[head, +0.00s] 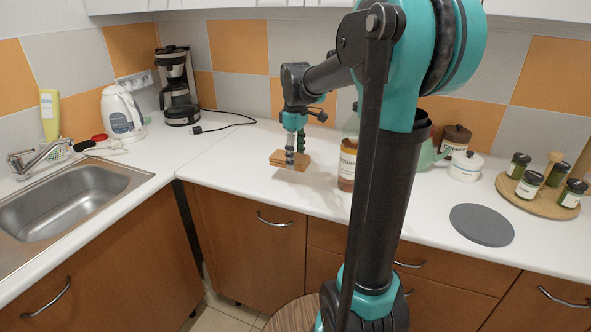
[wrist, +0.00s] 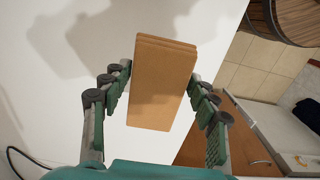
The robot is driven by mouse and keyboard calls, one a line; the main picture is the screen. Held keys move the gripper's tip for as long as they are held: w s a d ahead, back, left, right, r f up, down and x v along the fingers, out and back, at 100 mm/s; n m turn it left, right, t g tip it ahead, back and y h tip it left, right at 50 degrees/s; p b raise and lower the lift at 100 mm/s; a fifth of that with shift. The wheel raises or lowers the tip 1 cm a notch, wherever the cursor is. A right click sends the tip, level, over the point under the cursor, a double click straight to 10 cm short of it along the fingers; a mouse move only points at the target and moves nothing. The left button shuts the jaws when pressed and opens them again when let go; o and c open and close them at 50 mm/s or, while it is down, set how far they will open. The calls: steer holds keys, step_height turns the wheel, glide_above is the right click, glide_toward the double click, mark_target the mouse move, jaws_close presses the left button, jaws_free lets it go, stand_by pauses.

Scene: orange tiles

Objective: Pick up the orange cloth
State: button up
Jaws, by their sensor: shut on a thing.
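The orange cloth (head: 287,161) is a flat, folded, orange-brown stack over the white counter in the head view. My gripper (head: 295,152) points down onto it from above. In the wrist view the cloth (wrist: 163,75) lies between the two sides of my gripper (wrist: 160,100), which is shut on it. Its layered far edge shows there. A shadow falls on the white surface to its left. I cannot tell for sure whether the cloth is clear of the counter.
A labelled jar (head: 347,165) stands to the right of the cloth, partly behind my arm. A coffee maker (head: 177,88), kettle (head: 121,113) and sink (head: 68,205) are at left. A grey disc (head: 482,224) and spice tray (head: 540,192) are at right. The counter's front edge is near.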

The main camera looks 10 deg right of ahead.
mark_target(296, 157)
step_height(296, 157, up, 14)
steer(key=shift+f, duration=0.15)
steer(key=o, duration=0.6)
steer(key=c, duration=0.3)
steer(key=shift+c, duration=0.3)
